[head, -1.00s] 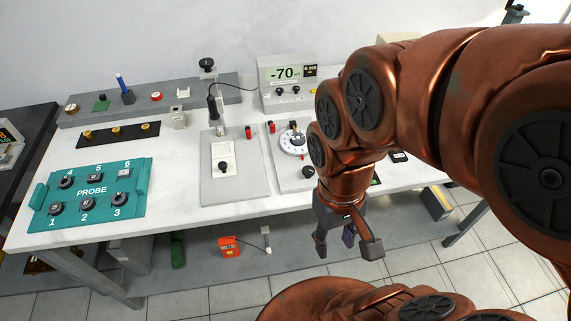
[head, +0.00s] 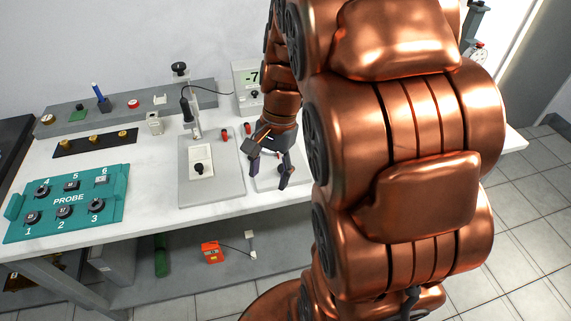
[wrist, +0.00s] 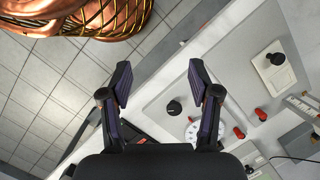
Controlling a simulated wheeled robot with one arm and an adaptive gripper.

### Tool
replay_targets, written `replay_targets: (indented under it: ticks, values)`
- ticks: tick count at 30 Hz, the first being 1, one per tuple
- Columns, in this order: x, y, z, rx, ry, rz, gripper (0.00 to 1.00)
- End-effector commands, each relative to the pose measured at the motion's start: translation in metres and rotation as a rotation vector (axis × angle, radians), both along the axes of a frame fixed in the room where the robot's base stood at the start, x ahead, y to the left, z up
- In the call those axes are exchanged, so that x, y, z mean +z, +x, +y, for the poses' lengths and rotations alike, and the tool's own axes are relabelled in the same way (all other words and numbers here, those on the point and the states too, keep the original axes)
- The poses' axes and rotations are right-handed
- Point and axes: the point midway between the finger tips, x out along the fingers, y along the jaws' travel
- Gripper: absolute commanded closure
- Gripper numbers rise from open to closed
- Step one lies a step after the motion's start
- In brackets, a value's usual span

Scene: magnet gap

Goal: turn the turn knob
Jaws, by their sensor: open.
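A round black knob (wrist: 174,108) stands on a light grey panel, close to a white dial (wrist: 191,133), in the wrist view. My gripper (wrist: 160,66) is open and empty, and in that picture the knob lies between its fingers. In the head view my gripper (head: 269,175) hangs over the front of this panel (head: 262,185), and the knob is hidden there. A second black knob (head: 198,168) sits on a white plate on the panel to the left. It also shows in the wrist view (wrist: 277,58). No label tells which is the turn knob.
Red terminals (wrist: 260,114) stand beside the dial. A clamp stand (head: 195,115) rises from the left panel. A meter (head: 246,82) stands behind, partly hidden by my arm. A teal PROBE box (head: 70,213) is at the left. Bare white tabletop (head: 155,180) lies between.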

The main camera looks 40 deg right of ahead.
Motion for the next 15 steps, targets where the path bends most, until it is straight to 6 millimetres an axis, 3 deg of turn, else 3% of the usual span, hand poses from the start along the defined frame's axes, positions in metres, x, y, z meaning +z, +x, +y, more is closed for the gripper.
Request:
replay_targets:
  ticks: [6,12,15]
  values:
    - [-0.022,0.044,-0.066,-0.398,0.055,0.032,0.38]
    - [-0.037,0.065,-0.115,-0.657,0.104,0.052,0.38]
    - [-0.042,0.07,-0.129,-0.729,0.119,0.059,0.38]
